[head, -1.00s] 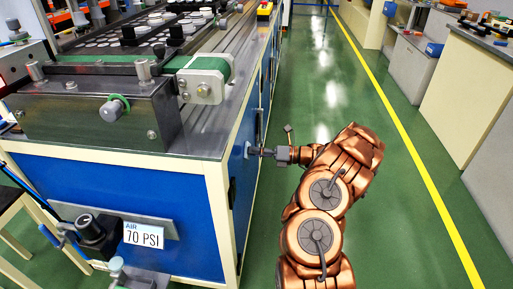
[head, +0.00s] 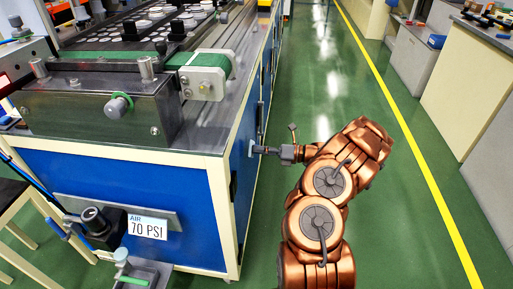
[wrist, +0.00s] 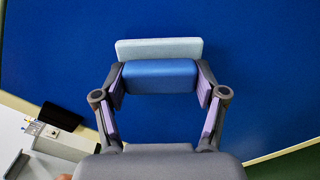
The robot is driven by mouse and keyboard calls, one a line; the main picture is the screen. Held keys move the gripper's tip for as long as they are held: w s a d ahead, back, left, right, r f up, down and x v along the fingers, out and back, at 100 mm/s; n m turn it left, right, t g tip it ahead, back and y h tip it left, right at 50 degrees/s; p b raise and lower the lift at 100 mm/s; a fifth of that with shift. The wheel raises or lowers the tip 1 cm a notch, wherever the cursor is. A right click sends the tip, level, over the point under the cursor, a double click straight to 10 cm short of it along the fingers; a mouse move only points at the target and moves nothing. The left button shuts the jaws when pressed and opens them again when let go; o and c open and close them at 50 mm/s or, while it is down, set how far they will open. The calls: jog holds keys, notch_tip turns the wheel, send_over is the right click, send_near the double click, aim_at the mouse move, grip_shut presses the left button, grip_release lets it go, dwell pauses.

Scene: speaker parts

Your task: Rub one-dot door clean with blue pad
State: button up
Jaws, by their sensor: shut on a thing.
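The blue pad (wrist: 159,76), with a pale blue face (wrist: 158,47), is between the fingers of my gripper (wrist: 160,84) in the wrist view. My gripper is shut on it. The pale face is at a plain blue panel (wrist: 255,70) that fills most of the wrist view; whether it presses firmly is unclear. No dots or dirt marks show on the visible part, so I cannot tell which door it is. In the head view my gripper (head: 262,150) reaches left to the blue side of the bench (head: 240,185).
Conveyor hardware (head: 205,75) stands on the bench top. A pneumatic fitting with a 70 PSI sign (head: 147,228) juts from the bench's near face. Green floor (head: 330,95) is open to the right, up to a yellow line (head: 410,130) and cabinets.

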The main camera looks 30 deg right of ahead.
jog(key=shift+p+v, duration=1.1)
jog(key=shift+v, duration=1.15)
jog(key=p+v, duration=0.1)
jog(key=v, duration=0.2)
jog(key=shift+s+d, duration=0.1)
